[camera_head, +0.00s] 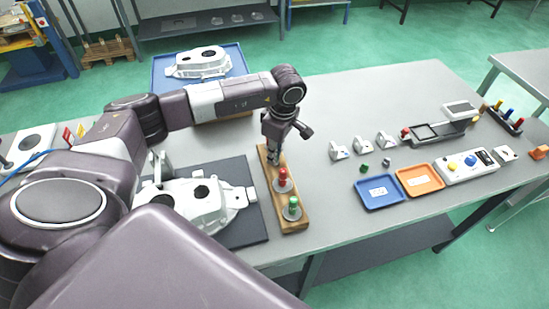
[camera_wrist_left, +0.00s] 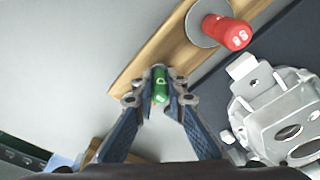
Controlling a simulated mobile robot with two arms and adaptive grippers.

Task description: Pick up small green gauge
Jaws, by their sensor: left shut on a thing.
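The small green gauge (camera_wrist_left: 160,84) stands between the fingertips of my left gripper (camera_wrist_left: 160,92) in the left wrist view, with the fingers closed on its sides. In the head view my left gripper (camera_head: 273,156) points down at the far end of the wooden rack (camera_head: 292,221), and the gauge there is hidden. I cannot tell whether it is seated or lifted. A red gauge (camera_head: 282,180) stands in the rack's middle; it also shows in the left wrist view (camera_wrist_left: 228,31). Another green gauge (camera_head: 293,208) stands at the near end. My right gripper is not in view.
A casting (camera_head: 205,205) lies on a dark mat (camera_head: 255,226) left of the rack. A blue tray (camera_head: 366,201) and an orange tray (camera_head: 432,186) lie to the right, near a small green piece (camera_head: 364,169). The table between rack and trays is clear.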

